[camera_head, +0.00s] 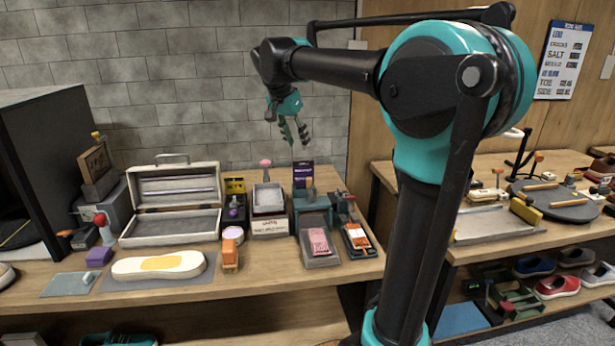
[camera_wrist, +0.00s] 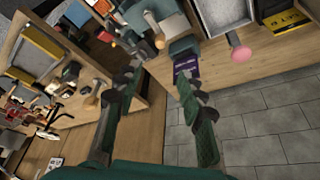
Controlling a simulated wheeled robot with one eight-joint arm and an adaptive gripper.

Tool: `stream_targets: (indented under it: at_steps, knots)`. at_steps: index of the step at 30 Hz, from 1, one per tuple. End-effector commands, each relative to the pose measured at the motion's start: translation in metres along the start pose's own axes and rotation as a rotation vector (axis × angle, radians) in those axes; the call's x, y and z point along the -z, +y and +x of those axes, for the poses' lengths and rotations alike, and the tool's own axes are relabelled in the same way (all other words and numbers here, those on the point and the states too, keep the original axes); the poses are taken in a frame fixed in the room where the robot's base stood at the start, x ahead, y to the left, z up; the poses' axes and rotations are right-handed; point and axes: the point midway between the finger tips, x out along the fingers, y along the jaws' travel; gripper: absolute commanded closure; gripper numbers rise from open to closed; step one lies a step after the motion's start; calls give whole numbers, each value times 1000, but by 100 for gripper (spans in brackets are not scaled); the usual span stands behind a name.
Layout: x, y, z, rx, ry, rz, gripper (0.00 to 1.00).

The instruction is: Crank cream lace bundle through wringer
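A teal wringer-like device (camera_head: 312,203) stands at the right end of the left bench, with a small reddish handle part (camera_head: 345,197) at its right side. A pink patterned bundle (camera_head: 318,241) lies on a grey tray (camera_head: 320,262) in front of it. I cannot make out a cream lace bundle for certain. My gripper (camera_head: 294,138) is in the air above and behind the device, apart from it, pointing down. In the wrist view my gripper (camera_wrist: 160,95) has its two fingers wide apart with nothing between them. The teal device (camera_wrist: 180,46) shows beyond the fingertips.
A purple box (camera_head: 303,173) stands behind the device. To its left are a white bin (camera_head: 270,222), a yellow box (camera_head: 235,187) and an open case (camera_head: 172,223). A second bench (camera_head: 480,242) stands right, across a gap.

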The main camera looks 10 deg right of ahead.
Motion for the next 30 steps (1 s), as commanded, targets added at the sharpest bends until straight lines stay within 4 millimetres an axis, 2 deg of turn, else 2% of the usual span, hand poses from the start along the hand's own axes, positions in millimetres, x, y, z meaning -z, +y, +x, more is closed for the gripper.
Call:
stream_targets:
  at_steps: [5,24,30]
  knots:
    - [0,0,20,0,0,3,61]
    - [0,0,143,0,-1,2,61]
    - [0,0,166,1,-1,1,61]
